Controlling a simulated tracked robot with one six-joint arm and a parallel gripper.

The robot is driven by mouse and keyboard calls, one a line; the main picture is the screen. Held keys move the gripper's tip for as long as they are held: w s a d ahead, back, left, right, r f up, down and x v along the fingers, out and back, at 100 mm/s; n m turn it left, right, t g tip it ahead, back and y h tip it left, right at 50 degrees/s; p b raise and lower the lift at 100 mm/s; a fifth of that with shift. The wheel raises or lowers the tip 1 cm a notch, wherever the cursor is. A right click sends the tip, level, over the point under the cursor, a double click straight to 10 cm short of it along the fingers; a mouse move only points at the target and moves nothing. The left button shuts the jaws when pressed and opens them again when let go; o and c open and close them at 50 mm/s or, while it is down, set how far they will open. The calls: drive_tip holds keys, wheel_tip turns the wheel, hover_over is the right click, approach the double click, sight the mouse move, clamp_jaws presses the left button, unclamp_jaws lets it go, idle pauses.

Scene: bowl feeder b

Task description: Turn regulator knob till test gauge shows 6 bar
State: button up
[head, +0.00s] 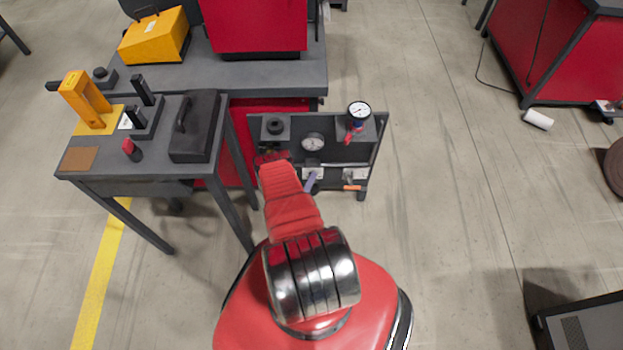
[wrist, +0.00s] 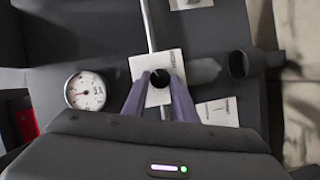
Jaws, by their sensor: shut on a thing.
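My gripper (wrist: 160,82) is shut on a small black knob (wrist: 160,76) in front of a white plate (wrist: 140,66). Its two purple-grey fingers stand on either side of the knob. In the head view, one finger shows low on the dark panel (head: 345,157), and the knob is too small to make out. A white-faced gauge with a blue and red fitting (head: 358,109) stands on top of the panel. A second round gauge (head: 313,141) is set in the panel face. A gauge (wrist: 87,91) shows left of the knob in the wrist view; its reading is too small to tell.
A dark side table (head: 75,172) with a yellow press (head: 85,98) and a black case (head: 195,127) stands close left of my arm. A dark cylindrical part (wrist: 238,65) sticks out right of the knob.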

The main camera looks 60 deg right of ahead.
drive_tip(key=shift+w+a+f, duration=0.1)
drive_tip(key=shift+a+f, duration=0.05)
drive_tip(key=o, duration=1)
drive_tip(key=shift+o, duration=0.2)
drive_tip(key=s+a+r, duration=0.1)
drive_tip(key=a, duration=1.2)
drive_tip(key=shift+s+a+r, duration=0.2)
drive_tip(key=shift+a+r, duration=0.1)
drive_tip(key=shift+r, duration=0.1)
